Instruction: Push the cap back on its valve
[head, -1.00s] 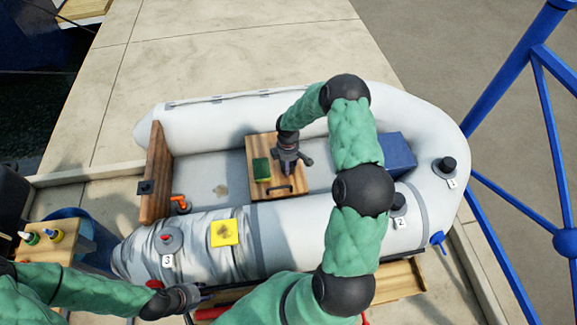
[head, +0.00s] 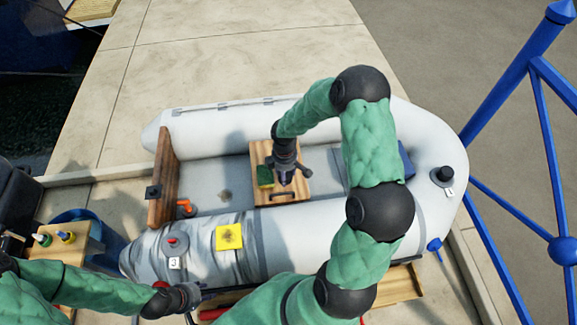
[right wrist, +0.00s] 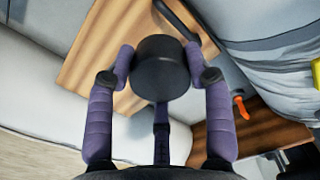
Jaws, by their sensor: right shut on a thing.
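My right gripper (right wrist: 161,72) is shut on a black round cap (right wrist: 160,68), held between its purple fingers over the wooden seat board. In the head view this gripper (head: 286,172) is above the board, and the cap is hardly visible there. The valve marked 3 (head: 175,243), grey with a red centre, has no black cap on it, on the near tube of the grey inflatable boat. The valve marked 1 (head: 445,174) carries a black cap at the bow. Valve 2 is hidden behind my right arm. My left gripper (head: 190,296) is low at the boat's near side; its fingers are unclear.
The wooden board (head: 287,197) bears a green sponge (head: 265,176) and a dark handle. A yellow patch (head: 229,237) lies on the near tube. An orange fitting (head: 184,207) is near the wooden transom (head: 162,180). Bottles stand on a side table (head: 82,240) at left.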

